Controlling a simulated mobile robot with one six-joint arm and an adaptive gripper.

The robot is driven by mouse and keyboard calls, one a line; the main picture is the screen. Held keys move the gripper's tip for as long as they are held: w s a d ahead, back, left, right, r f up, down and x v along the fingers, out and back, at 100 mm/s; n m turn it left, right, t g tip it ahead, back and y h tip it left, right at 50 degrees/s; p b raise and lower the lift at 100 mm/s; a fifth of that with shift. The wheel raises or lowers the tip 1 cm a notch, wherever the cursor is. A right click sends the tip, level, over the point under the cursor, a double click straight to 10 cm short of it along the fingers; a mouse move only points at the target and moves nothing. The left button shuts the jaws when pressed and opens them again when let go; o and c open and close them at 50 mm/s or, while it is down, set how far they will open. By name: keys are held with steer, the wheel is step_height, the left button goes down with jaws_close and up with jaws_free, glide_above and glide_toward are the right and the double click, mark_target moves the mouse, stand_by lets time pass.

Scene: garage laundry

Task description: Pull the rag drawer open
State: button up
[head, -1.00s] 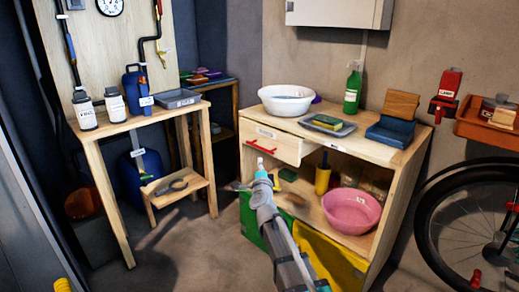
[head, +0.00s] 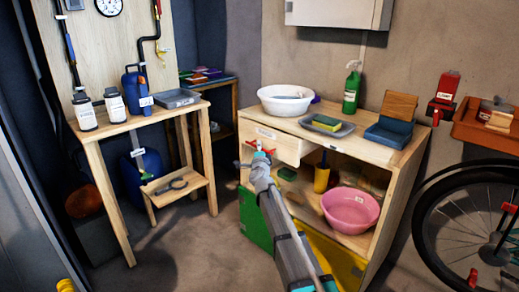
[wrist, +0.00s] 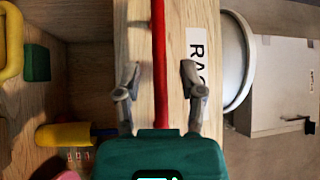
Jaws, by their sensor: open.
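The rag drawer (head: 285,148) is a pale wooden drawer at the upper left of the wooden cabinet, with a white label (head: 266,133). In the wrist view the label (wrist: 197,60) reads "RAG", partly cut off. Its red bar handle (wrist: 159,50) runs upright through the middle of the wrist view. My gripper (wrist: 160,85) is open, with one finger on each side of the handle. Both fingers look apart from the bar. In the head view my gripper (head: 259,154) is in front of the drawer and hides the middle of the handle.
A white basin (head: 285,108), a green bottle (head: 352,90) and a grey tray (head: 340,132) stand on the cabinet top.

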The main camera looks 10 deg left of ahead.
jaws_close()
stand_by(0.3)
steer(key=shift+s+d, duration=0.1)
